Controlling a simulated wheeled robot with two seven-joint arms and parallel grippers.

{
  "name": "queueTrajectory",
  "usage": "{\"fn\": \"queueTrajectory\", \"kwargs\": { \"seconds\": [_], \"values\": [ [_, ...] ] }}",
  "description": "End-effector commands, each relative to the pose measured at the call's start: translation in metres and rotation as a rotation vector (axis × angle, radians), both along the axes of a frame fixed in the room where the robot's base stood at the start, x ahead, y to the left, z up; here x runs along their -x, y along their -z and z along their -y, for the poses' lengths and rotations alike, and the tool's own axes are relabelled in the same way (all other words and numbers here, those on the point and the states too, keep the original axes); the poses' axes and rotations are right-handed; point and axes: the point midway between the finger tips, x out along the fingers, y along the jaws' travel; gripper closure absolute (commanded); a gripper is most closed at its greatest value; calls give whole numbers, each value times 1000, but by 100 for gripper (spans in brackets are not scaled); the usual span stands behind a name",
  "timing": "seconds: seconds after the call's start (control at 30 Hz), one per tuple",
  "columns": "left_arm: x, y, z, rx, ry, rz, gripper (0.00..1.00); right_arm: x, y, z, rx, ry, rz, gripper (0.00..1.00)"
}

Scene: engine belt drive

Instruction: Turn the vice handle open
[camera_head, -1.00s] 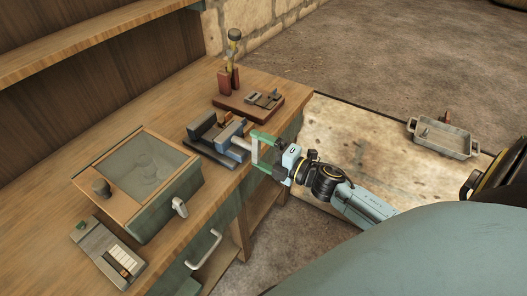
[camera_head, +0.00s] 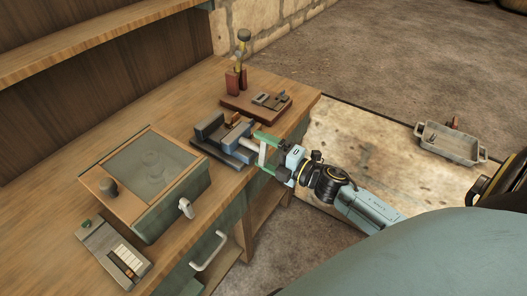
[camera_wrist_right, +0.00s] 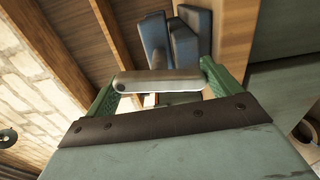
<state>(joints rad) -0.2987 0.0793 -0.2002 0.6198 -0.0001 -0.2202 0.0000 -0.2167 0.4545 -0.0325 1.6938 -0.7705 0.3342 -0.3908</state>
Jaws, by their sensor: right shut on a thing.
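The vice (camera_head: 222,140) stands on the bench near its front edge, with dark blue-grey jaws and a base. Its pale metal handle bar (camera_head: 262,154) sticks out on the bench's front side. My right gripper (camera_head: 266,154) reaches it from the right and its green fingers are shut on the handle. In the right wrist view the handle (camera_wrist_right: 160,80) spans across between the two green fingertips, with the vice jaws (camera_wrist_right: 176,40) behind it. My left gripper is not in view.
A grey tray (camera_head: 452,142) is at the right. A drawer handle (camera_head: 209,252) juts from the bench front.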

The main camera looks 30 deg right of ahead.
Motion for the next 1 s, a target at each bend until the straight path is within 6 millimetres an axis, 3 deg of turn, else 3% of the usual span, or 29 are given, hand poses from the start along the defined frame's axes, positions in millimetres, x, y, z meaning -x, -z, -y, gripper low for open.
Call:
{"fn": "queueTrajectory", "kwargs": {
  "seconds": [0.47, 0.5, 0.53, 0.83, 1.0],
  "values": [
    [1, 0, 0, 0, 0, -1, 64, -2, -1, 5, 3, 11, -1, 33],
    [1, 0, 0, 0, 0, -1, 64, -2, -1, 5, 3, 11, -1, 5],
    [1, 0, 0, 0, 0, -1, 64, -1, -1, 5, 3, 10, -1, 1],
    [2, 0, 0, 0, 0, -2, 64, 2, 0, 3, 2, 4, -2, 0],
    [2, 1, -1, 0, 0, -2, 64, 21, 2, 11, 2, 5, -5, 0]
  ]
}}
